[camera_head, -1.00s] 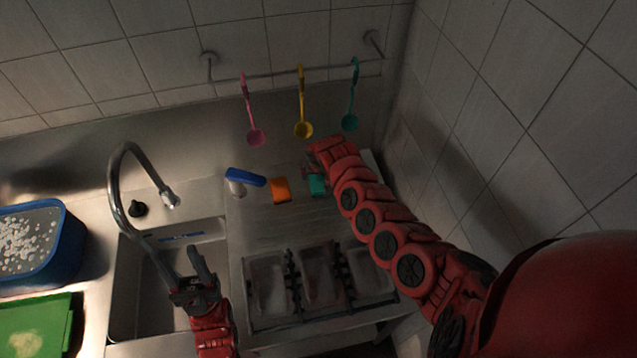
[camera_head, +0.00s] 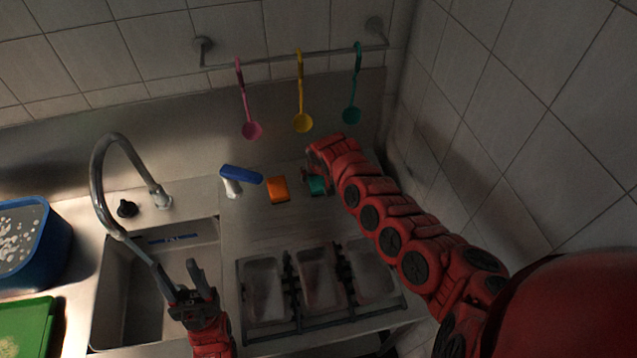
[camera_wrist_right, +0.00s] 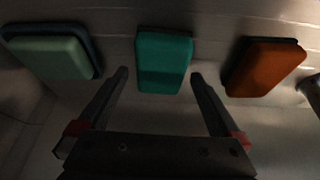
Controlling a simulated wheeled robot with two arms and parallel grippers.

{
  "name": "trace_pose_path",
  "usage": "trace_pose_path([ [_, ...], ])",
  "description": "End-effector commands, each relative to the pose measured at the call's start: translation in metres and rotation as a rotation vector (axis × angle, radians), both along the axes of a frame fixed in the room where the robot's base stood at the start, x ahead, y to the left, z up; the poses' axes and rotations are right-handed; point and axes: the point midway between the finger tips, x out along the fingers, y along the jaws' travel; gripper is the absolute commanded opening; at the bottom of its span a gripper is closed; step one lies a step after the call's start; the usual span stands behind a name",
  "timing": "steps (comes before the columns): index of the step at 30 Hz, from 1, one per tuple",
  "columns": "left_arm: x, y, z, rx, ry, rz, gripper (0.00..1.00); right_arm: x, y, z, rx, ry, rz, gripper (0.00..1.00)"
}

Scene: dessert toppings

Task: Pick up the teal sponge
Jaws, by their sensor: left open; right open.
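The teal sponge (camera_head: 317,185) lies on the steel counter, partly hidden by my right arm in the head view. In the right wrist view the teal sponge (camera_wrist_right: 163,62) sits centred just beyond the fingertips. My right gripper (camera_wrist_right: 160,76) is open, its two fingers apart on either side of the sponge's near end, and nothing is held. In the head view its fingers are hidden behind the arm. My left gripper (camera_head: 195,280) is open and empty over the sink's right edge, far from the sponge.
An orange sponge (camera_head: 277,189) lies left of the teal one, with a blue-headed white bottle or brush (camera_head: 240,178) beyond. A pale green sponge (camera_wrist_right: 52,54) lies on the other side. Steel trays (camera_head: 318,277) sit in front. Ladles hang from a rail (camera_head: 285,59) above.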

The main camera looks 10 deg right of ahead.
Motion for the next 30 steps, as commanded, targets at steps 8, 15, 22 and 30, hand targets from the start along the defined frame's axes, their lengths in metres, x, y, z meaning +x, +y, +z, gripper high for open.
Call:
trace_pose_path([
  [8, 0.0, 0.0, -0.0001, 0.0, 0.0, 0.0, 0.5, -0.0004, 0.001, -0.0034, 0.001, 0.001, 0.001, 1.0],
  [15, 0.0, 0.0, -0.0001, 0.0, 0.0, 0.0, 0.5, -0.0005, 0.0003, -0.0055, 0.0, 0.001, 0.001, 1.0],
  [22, 0.0001, 0.0, -0.0002, 0.0, 0.0, 0.0, 0.5, -0.0004, 0.0002, -0.0054, 0.0, 0.001, 0.001, 0.87],
  [30, 0.0, 0.0, -0.0001, 0.0, 0.0, 0.0, 0.5, -0.0003, 0.0001, -0.0053, 0.0, 0.001, 0.001, 0.39],
])
